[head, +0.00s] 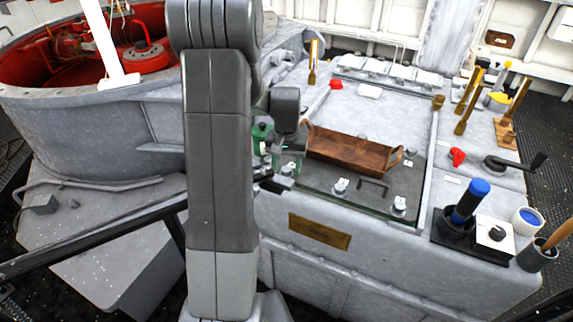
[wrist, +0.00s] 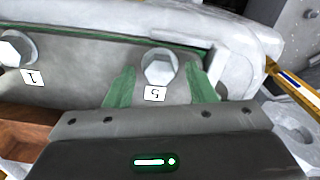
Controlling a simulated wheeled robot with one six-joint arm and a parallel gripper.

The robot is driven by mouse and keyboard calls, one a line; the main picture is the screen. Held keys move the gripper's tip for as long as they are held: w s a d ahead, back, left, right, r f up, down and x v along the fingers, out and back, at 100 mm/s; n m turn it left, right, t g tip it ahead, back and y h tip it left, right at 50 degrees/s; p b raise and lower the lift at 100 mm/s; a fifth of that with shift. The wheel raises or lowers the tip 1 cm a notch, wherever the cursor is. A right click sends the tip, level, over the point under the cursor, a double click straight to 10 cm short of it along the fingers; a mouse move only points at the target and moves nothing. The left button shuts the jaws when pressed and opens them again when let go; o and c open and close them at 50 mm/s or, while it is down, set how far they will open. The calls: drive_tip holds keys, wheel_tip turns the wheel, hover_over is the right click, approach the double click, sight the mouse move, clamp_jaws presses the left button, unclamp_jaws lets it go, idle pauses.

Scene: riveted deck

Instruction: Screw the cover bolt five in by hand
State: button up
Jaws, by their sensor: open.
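In the wrist view the cover bolt five (wrist: 158,66) is a pale hex-headed bolt on the grey cover, with a white tag reading 5 upside down beside it. My gripper (wrist: 161,80) is open, its two green fingers on either side of the bolt head, with a gap at each side. I cannot tell how deep the bolt sits. In the head view my gripper (head: 277,160) is at the left edge of the grey cover (head: 318,196), partly hidden by my arm.
Another bolt (wrist: 15,48), tagged 1, sits left in the wrist view. A brown wooden tray (head: 350,150) lies on the cover. More tagged bolts (head: 340,186) stand along its edge. A blue-handled tool (head: 472,195) stands in a black holder at right, beside a white cup (head: 526,220).

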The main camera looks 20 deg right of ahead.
sight(287, 169)
wheel_tip(287, 169, up, 14)
drive_tip(key=p, duration=0.1)
idle(0.4)
drive_tip(key=shift+f, duration=0.15)
wheel_tip(287, 169, down, 14)
drive_tip(key=shift+r+b, duration=0.1)
drive_tip(key=shift+b, duration=0.45)
drive_tip(key=shift+n, duration=0.6)
